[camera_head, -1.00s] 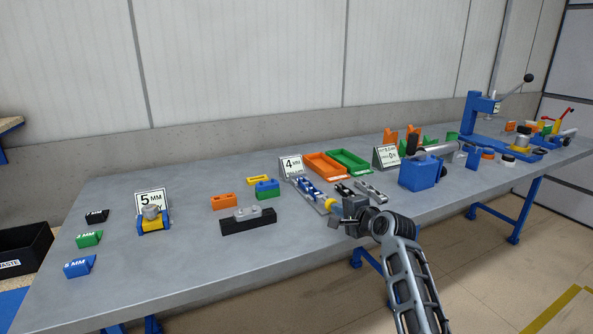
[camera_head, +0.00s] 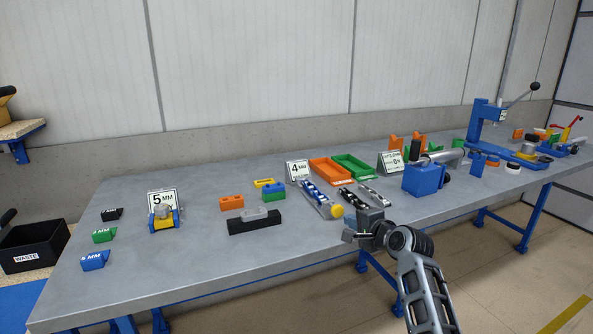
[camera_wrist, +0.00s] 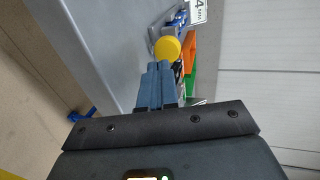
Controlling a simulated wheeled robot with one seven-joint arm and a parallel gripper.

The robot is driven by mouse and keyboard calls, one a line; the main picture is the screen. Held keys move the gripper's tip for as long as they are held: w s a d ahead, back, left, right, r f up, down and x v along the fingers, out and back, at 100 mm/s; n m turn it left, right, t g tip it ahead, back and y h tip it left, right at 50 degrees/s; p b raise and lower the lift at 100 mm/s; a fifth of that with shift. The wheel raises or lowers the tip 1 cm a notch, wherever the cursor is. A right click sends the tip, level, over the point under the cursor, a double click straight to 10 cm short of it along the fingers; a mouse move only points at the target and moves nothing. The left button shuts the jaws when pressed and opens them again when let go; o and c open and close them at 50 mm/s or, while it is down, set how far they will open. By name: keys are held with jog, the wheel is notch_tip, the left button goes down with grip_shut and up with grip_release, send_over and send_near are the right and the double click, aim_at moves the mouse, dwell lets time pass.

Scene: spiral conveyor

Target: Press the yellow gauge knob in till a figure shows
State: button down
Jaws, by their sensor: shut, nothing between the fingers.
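The yellow gauge knob (camera_head: 336,211) sits on the near end of the gauge (camera_head: 317,197), a blue and silver device lying on the bench beside the 4 MM sign. My gripper (camera_head: 350,237) is shut and empty, just in front of and to the right of the knob in the head view. In the wrist view the yellow knob (camera_wrist: 168,48) shows as a round disc just beyond the shut fingertips (camera_wrist: 157,68). I cannot tell whether they touch it. No figure can be read on the gauge.
The 4 MM sign (camera_head: 298,169) and orange tray (camera_head: 330,171) stand behind the gauge. Silver and black parts (camera_head: 360,199) lie right of it, before a blue block (camera_head: 424,180). A black block (camera_head: 254,225) lies left.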

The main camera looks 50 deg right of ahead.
jog(key=v, duration=0.8)
jog(key=shift+s+b, duration=0.25)
jog(key=shift+b, duration=0.05)
jog(key=shift+a, duration=0.1)
jog(key=s+a+f+n+y, duration=0.1)
jog(key=s+a+f+n, duration=0.2)
jog(key=a, duration=0.5)
jog(key=s+a+f+n, duration=0.1)
jog(key=a+f+n, duration=0.25)
jog(key=a, duration=0.45)
jog(key=s+a+f+n+y, duration=0.15)
jog(key=a+n, duration=0.25)
jog(key=a, duration=0.4)
jog(key=s+a+r+n+t+y, duration=0.1)
jog(key=s+a+r+n+y, duration=0.1)
jog(key=s+a+n, duration=0.5)
jog(key=s+a+r+n+t+y, duration=0.1)
jog(key=s+a+r+n+y, duration=0.2)
jog(key=s+a+r+n, duration=0.2)
jog(key=s+a+n, duration=0.2)
jog(key=s+a, duration=0.1)
jog(key=s, duration=0.1)
jog(key=shift+s+r+t, duration=0.15)
jog(key=shift+r+t, duration=0.1)
jog(key=shift+t, duration=0.05)
